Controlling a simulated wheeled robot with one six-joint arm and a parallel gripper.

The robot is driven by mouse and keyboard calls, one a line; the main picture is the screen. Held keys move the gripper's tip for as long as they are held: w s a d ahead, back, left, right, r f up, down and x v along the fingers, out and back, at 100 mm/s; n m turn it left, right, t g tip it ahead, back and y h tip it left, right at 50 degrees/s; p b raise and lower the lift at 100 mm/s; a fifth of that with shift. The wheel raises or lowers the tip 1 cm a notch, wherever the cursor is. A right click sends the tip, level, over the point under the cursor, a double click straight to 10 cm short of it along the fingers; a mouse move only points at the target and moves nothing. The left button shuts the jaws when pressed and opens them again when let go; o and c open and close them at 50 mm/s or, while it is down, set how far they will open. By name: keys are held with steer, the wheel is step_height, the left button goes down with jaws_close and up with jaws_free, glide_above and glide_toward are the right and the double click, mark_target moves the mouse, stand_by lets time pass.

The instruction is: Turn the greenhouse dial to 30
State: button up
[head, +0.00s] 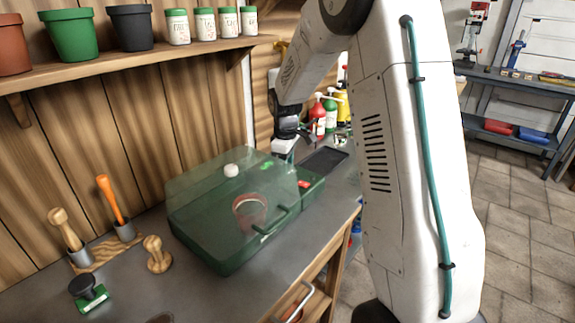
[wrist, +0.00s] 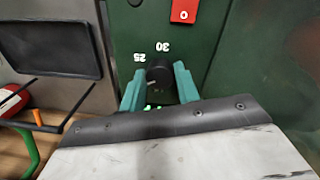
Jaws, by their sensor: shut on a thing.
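The greenhouse (head: 215,258) is a green box with a clear lid on the workbench, with a control panel at its right end. In the wrist view, its dial (wrist: 160,74) is a round black knob on the green panel (wrist: 210,45). White numbers 25 and 30 show beside it; the other marks are mostly hidden. My gripper (wrist: 159,86) has its teal fingers on both sides of the dial, shut on it. A pale line shows on the knob, but I cannot tell which number it points to. In the head view, my gripper (head: 284,147) is over the panel.
A red switch (wrist: 184,11) marked 0 sits near the dial. A black tray (head: 325,160) lies to the right of the greenhouse, with spray bottles (head: 330,112) behind. A shelf (head: 150,62) with pots hangs above.

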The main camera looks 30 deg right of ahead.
steer(key=m, duration=0.5)
steer(key=shift+w+a+r+m, duration=0.1)
steer(key=shift+w+m, duration=0.05)
steer(key=shift+m, duration=0.15)
steer(key=m, duration=0.6)
steer(key=shift+g, duration=0.3)
steer(key=m, duration=0.6)
steer(key=shift+w+m, duration=0.15)
steer(key=shift+m, duration=0.15)
steer(key=m, duration=0.5)
steer(key=shift+w, duration=0.1)
steer(key=shift+r+m, duration=0.1)
steer(key=shift+m, duration=0.2)
steer(key=o, duration=1)
steer(key=shift+c, duration=0.2)
